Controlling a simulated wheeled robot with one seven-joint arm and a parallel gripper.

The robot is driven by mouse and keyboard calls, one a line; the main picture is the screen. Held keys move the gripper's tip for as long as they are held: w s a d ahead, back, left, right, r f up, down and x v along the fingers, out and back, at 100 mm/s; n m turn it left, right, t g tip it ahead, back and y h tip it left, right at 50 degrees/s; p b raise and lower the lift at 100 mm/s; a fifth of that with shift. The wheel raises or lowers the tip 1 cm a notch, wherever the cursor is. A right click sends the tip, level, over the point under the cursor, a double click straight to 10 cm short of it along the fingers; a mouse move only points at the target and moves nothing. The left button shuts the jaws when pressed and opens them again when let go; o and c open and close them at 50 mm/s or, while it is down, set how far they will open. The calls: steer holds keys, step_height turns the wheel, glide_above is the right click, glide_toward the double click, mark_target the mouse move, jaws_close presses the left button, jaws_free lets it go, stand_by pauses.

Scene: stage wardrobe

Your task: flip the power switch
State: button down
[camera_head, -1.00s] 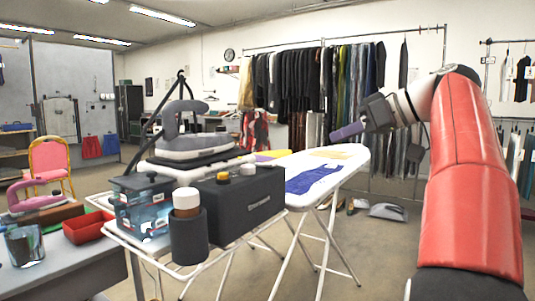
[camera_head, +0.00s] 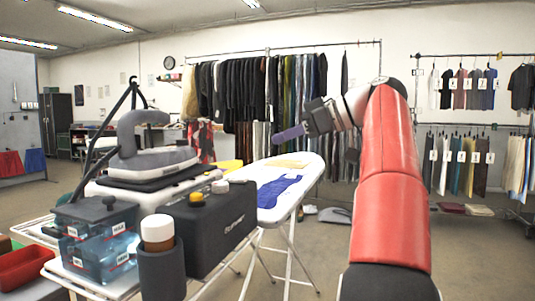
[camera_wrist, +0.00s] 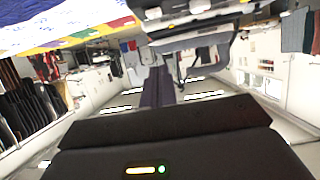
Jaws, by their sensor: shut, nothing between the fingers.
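The black steam station (camera_head: 225,222) stands on a white rack left of the ironing board. It has a yellow knob (camera_head: 196,198) and a pale knob (camera_head: 219,187) on top. I cannot make out a power switch for certain in either view. My gripper (camera_head: 277,138) is shut and empty, raised above the far part of the ironing board and pointing left, apart from the station. Its purple fingers (camera_wrist: 157,78) show in the wrist view, where the scene appears upside down and the station seems to lie near the top.
A steam iron (camera_head: 148,150) rests on its stand behind a blue water tank (camera_head: 98,240) and a brown bottle with a white cap (camera_head: 157,231). The ironing board (camera_head: 308,172) carries blue cloth (camera_head: 277,191). Clothes racks line the back wall. Floor at right is open.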

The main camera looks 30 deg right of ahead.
glide_above(252, 184)
step_height(252, 184, down, 3)
steer(key=shift+a+f+b, duration=0.15)
steer(key=shift+f+b, duration=0.05)
steer(key=shift+b, duration=0.15)
step_height(252, 184, down, 2)
steer(key=shift+f+b, duration=0.25)
steer(key=shift+b, duration=0.3)
steer(key=shift+f, duration=0.8)
